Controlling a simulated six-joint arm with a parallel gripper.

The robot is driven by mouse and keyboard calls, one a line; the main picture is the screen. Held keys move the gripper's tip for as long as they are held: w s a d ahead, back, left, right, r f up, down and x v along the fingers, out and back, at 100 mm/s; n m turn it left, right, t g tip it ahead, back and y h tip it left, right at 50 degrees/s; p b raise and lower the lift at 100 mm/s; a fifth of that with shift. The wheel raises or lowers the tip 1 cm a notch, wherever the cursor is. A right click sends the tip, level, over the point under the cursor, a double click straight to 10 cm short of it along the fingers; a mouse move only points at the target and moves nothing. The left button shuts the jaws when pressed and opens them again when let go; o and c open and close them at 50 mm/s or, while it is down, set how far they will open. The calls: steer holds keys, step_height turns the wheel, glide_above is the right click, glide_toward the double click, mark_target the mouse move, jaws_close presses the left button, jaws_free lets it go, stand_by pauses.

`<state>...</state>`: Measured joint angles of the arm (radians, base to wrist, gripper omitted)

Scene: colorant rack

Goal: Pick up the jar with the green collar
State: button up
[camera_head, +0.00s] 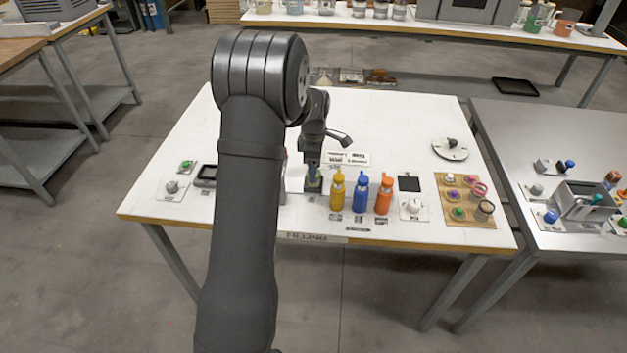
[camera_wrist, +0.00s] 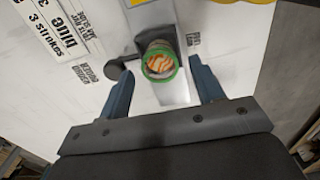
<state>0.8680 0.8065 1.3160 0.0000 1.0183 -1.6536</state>
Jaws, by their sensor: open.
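The jar with the green collar (camera_wrist: 160,64) shows in the wrist view, seen from above, with orange and white swirled contents inside the green ring. It stands at a grey block with a pale metal strip. My gripper (camera_wrist: 161,76) is open, with one blue finger on each side of the jar and a visible gap on both sides. In the head view my gripper (camera_head: 313,181) is low over the white table, left of the yellow bottle. The jar cannot be made out clearly there behind my gripper.
A dark round knob (camera_wrist: 112,69) sits just left of the jar in the wrist view. Yellow (camera_head: 337,191), blue (camera_head: 361,192) and orange (camera_head: 384,194) bottles stand close right of my gripper. A wooden board (camera_head: 449,213) with several small pots lies farther right.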

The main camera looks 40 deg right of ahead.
step_height(320, 180, down, 3)
steer(key=shift+f, duration=0.2)
steer(key=c, duration=1.1)
steer(key=shift+o, duration=0.2)
steer(key=shift+r, duration=0.1)
